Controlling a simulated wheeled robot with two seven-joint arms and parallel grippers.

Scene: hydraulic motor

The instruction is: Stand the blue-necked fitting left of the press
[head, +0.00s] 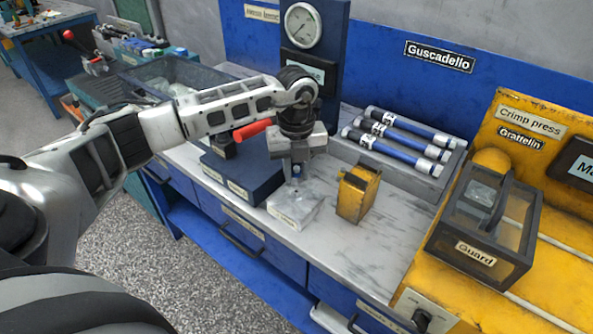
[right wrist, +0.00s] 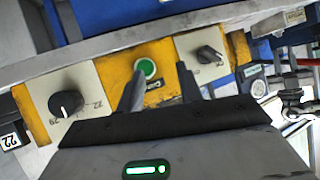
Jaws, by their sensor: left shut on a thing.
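My left gripper (head: 296,172) points down over the workbench in the head view, just above a pale block with a label (head: 295,206). It is shut on a small part, likely the blue-necked fitting, which the fingers mostly hide. I cannot tell whether that part touches the block. The yellow crimp press (head: 545,125) stands at the right of the bench, with its guard box (head: 478,250) in front. In the right wrist view my right gripper (right wrist: 162,88) has its fingers apart and empty, before the yellow panel with a green button (right wrist: 147,68).
A yellow block (head: 357,193) stands right of the pale block. Blue tubes (head: 402,139) lie in a grey tray behind. A gauge (head: 302,25) stands on a blue column. A red handle (head: 252,130) is near my left wrist. Bare bench lies between the yellow block and the press.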

